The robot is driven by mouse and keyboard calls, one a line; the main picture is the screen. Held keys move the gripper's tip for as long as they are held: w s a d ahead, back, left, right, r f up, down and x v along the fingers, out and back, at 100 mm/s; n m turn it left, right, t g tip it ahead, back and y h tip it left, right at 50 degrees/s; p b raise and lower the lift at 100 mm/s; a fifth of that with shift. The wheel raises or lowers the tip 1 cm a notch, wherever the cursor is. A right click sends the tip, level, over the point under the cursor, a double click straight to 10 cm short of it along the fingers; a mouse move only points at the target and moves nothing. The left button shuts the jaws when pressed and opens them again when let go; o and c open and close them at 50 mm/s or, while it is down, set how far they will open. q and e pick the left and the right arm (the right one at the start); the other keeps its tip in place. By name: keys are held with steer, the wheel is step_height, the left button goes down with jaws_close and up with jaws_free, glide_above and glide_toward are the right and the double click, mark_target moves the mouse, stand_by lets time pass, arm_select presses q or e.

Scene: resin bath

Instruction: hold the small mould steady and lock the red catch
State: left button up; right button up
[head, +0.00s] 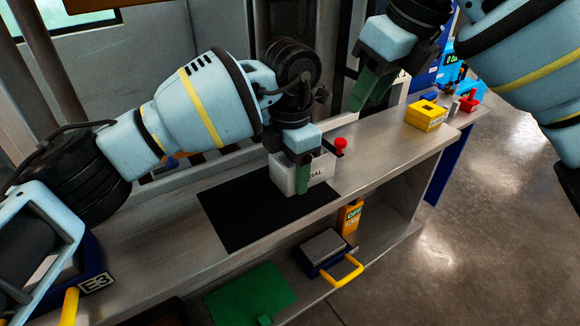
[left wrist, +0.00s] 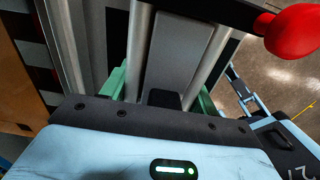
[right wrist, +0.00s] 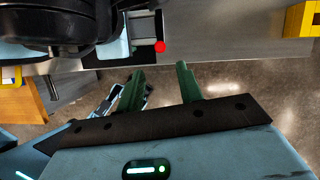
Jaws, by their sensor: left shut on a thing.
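The red catch (head: 341,146) is a round red knob at the mould's right side, and shows large in the left wrist view (left wrist: 290,32). My right gripper (head: 362,98) is above and right of the catch, apart from it. Its green fingers are spread and empty in the right wrist view (right wrist: 160,80).
A yellow box (head: 427,116) stands on the grey bench to the right. A blue bin marked E3 (head: 92,280) is at the left. The lower shelf holds a blue box with a yellow handle (head: 345,271), an orange item (head: 349,218) and a green sheet (head: 250,293).

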arm_select(q)
steer(key=c, duration=0.4)
steer(key=shift+c, duration=0.3)
arm_select(e)
steer(key=shift+o, duration=0.3)
steer(key=shift+f, duration=0.1)
steer(key=m+y, duration=1.5)
steer(key=m, duration=1.4)
glide_toward(345, 141)
steer(key=a, duration=0.3)
steer(key=w+a, duration=0.1)
steer(key=a, duration=0.6)
steer(key=shift+w+a, duration=0.3)
steer(key=shift+w, duration=0.05)
